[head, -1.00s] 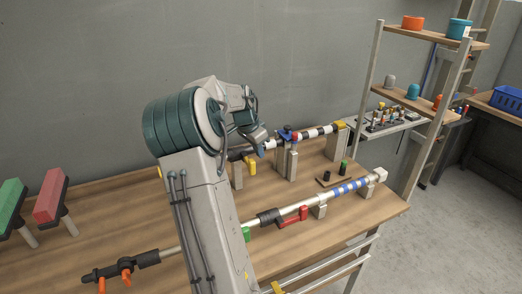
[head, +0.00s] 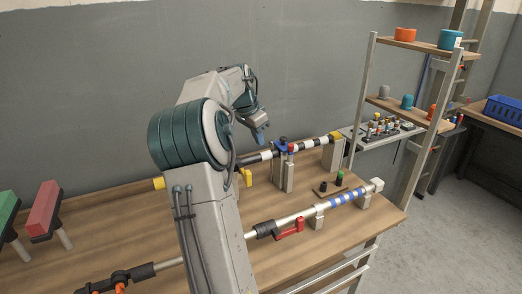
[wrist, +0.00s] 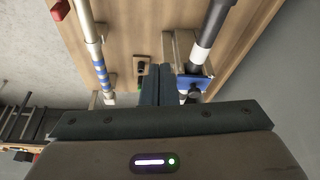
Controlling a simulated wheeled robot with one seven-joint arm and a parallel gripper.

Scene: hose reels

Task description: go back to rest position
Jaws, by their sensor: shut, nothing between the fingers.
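My gripper (head: 261,137) is raised above the back of the wooden workbench (head: 308,254), near the black-and-white striped pipe (head: 308,143). In the wrist view its fingers (wrist: 157,84) are closed together with nothing between them. The blue-and-white striped pipe (head: 345,197) with a red lever (head: 290,229) runs along the front of the bench. In the wrist view the front pipe (wrist: 97,50) is left of the fingers and the back pipe (wrist: 207,40) is right of them. A blue valve piece (head: 283,147) sits by the back pipe, just beyond my gripper.
A shelf rack (head: 362,105) with orange and teal pots stands right of the bench. A blue basket (head: 504,109) sits on a far table. Green and red blocks (head: 44,208) stand at left. The air above the bench is mostly clear.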

